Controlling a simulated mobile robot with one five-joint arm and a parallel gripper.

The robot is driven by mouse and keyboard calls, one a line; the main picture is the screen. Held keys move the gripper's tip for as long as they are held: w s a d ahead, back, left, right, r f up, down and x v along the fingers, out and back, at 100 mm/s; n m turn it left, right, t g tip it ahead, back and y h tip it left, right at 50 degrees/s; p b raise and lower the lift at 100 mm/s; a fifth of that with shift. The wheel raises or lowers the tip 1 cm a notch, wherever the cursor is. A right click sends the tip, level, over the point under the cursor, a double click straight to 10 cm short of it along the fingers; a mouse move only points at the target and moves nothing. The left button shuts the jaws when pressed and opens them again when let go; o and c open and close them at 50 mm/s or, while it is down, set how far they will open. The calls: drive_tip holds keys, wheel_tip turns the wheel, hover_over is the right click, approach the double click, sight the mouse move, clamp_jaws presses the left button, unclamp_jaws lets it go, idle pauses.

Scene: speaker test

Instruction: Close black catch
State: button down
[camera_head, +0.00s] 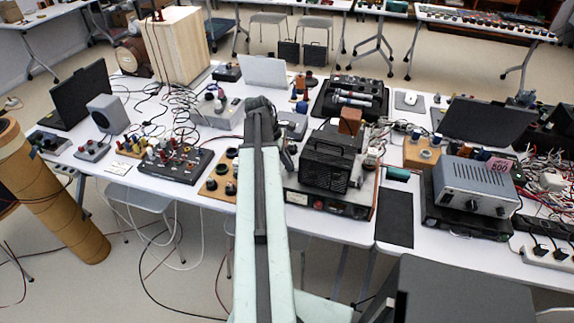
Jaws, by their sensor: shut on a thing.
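My arm reaches forward from the bottom centre over the white table. My gripper (262,104) is at its far end, dark and seen from behind. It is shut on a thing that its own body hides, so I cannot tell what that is. I cannot make out the black catch for sure in this view. A black tray-like case (322,107) with several items in it lies to the right of and beyond my gripper. A black boxy device (326,165) stands nearer, to the right of my arm.
The white table (170,188) is crowded with cables and instruments. A grey speaker (107,114) and a knobbed black panel (177,165) are at left. A silver power unit (474,187) and a black laptop (486,122) are at right. A brown cylinder (60,200) stands at the left edge.

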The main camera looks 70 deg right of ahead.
drive_tip(key=m+y, duration=0.1)
drive_tip(key=m, duration=0.1)
drive_tip(key=shift+m, duration=0.3)
drive_tip(key=c, duration=1.5)
unclamp_jaws()
drive_tip(key=p+v, duration=0.7)
drive_tip(key=shift+w+r, duration=0.3)
drive_tip(key=shift+r, duration=0.05)
